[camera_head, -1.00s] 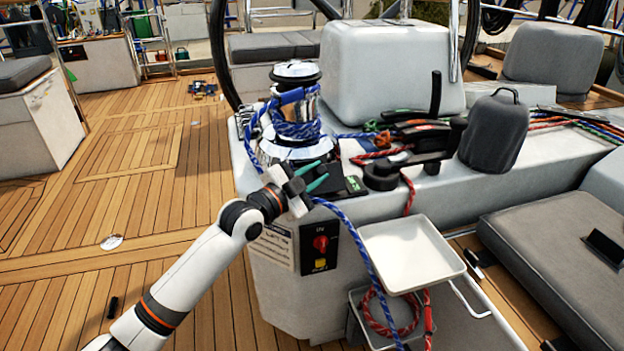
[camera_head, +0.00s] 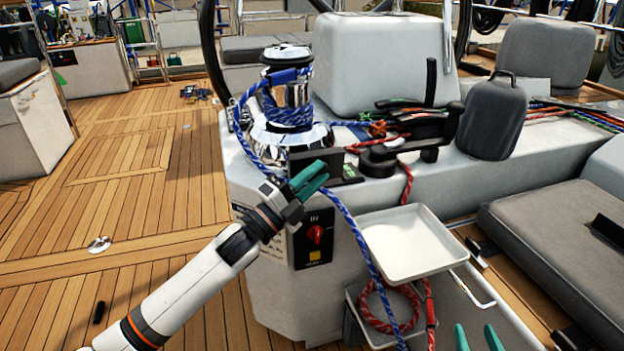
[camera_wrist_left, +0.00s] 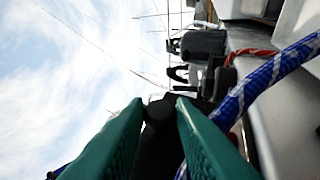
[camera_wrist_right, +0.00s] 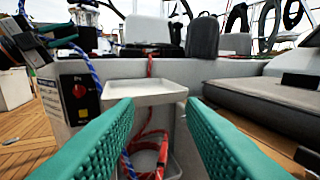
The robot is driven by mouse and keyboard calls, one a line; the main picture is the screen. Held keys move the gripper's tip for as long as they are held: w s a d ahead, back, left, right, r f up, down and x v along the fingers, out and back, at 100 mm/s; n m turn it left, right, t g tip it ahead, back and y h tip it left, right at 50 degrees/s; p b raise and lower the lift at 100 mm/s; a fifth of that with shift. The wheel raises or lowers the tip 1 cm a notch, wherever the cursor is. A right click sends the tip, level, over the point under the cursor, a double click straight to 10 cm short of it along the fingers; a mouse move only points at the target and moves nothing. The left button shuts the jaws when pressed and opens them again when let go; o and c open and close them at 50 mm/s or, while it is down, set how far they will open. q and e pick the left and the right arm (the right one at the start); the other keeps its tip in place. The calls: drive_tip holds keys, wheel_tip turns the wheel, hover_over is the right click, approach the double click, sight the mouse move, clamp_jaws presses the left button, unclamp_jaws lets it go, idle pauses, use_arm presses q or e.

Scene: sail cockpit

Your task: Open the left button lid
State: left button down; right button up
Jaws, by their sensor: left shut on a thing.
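The black button box with green markings (camera_head: 349,173) sits on the console edge, in front of the winch. At its left, a dark plate that looks like the left button lid (camera_head: 333,158) stands raised, partly hidden by my left gripper (camera_head: 314,176). The teal fingers are at the lid; in the left wrist view the gripper (camera_wrist_left: 160,108) is closed around a dark part, whose outline is unclear. My right gripper (camera_head: 477,337) is open and empty at the lower right; its spread fingers also show in the right wrist view (camera_wrist_right: 160,108).
The chrome winch (camera_head: 290,135) with blue rope stands behind the box. A blue rope (camera_head: 355,230) runs down beside it. Below are a red switch panel (camera_head: 315,240) and a white tray (camera_head: 410,245). Black clutch levers (camera_head: 405,150) lie to the right.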

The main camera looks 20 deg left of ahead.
use_arm(q)
drive_tip(key=shift+s+d+f+m+h+b, duration=0.15)
drive_tip(key=shift+f+m+h+b, duration=0.3)
drive_tip(key=shift+m, duration=0.35)
use_arm(e)
drive_tip(key=shift+s+a+r+t+y, duration=0.15)
drive_tip(key=shift+r+t+y, duration=0.1)
drive_tip(key=shift+r+t, duration=0.6)
drive_tip(key=shift+w+a+r+t+y, duration=0.1)
drive_tip(key=shift+r+t+y, duration=0.15)
drive_tip(key=shift+r+t, duration=0.6)
use_arm(q)
drive_tip(key=shift+r, duration=0.15)
use_arm(e)
drive_tip(key=shift+r+g, duration=0.3)
use_arm(q)
drive_tip(key=c, duration=1.3)
unclamp_jaws()
drive_tip(key=shift+o, duration=0.2)
drive_tip(key=shift+s, duration=0.1)
drive_tip(key=p+v, duration=0.1)
drive_tip(key=v, duration=1.1)
use_arm(e)
drive_tip(key=f+g, duration=0.2)
drive_tip(key=f, duration=0.1)
drive_tip(key=f+g+h, duration=0.1)
drive_tip(key=shift+d+f, duration=0.35)
drive_tip(key=shift+f, duration=0.05)
